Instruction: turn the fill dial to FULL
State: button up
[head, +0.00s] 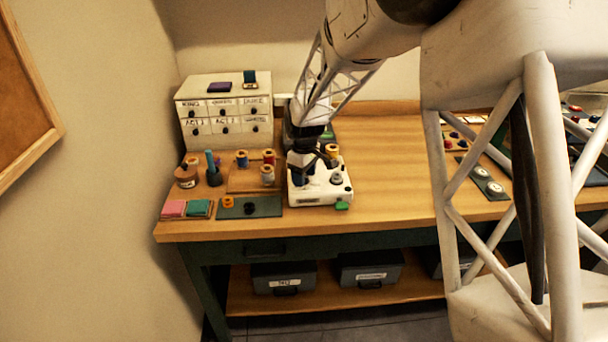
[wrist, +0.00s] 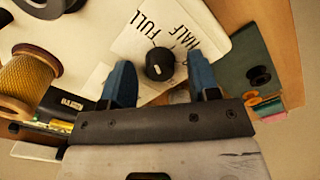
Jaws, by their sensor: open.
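The fill dial (wrist: 159,63) is a small round black knob with a pale pointer mark, on a white panel (wrist: 100,25) in the wrist view. The words FULL and HALF are printed beyond it, FULL to the left and HALF to the right. I cannot tell surely which word the mark points to. My gripper (wrist: 161,73) is open, with one blue finger on each side of the dial; contact is not clear. In the head view my gripper (head: 303,165) is over the white machine (head: 320,192), and the dial cannot be made out there.
A gold thread spool (wrist: 28,78) stands left of the fingers in the wrist view. A dark green mat (wrist: 250,60) with a black piece lies to the right. In the head view, a drawer cabinet (head: 225,118) stands behind, and the bare wooden table (head: 390,160) is free right of the machine.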

jog(key=shift+r, duration=0.15)
jog(key=shift+r, duration=3.75)
jog(key=shift+s+d+r, duration=0.15)
jog(key=shift+s+r, duration=0.15)
jog(key=s+d+r+m+t, duration=0.1)
jog(key=s+d+r+m, duration=0.25)
jog(key=s, duration=0.65)
jog(key=s+d+r+m, duration=0.2)
jog(key=s+d+r, duration=0.15)
jog(key=s, duration=0.65)
jog(key=s+d+r+m+t, duration=0.1)
jog(key=s+d+r+m, duration=0.25)
jog(key=s, duration=0.75)
jog(key=s+d+f+m, duration=0.1)
jog(key=s, duration=0.9)
jog(key=shift+f+m+t, duration=0.15)
jog(key=shift+m+t, duration=0.15)
jog(key=shift+m, duration=0.1)
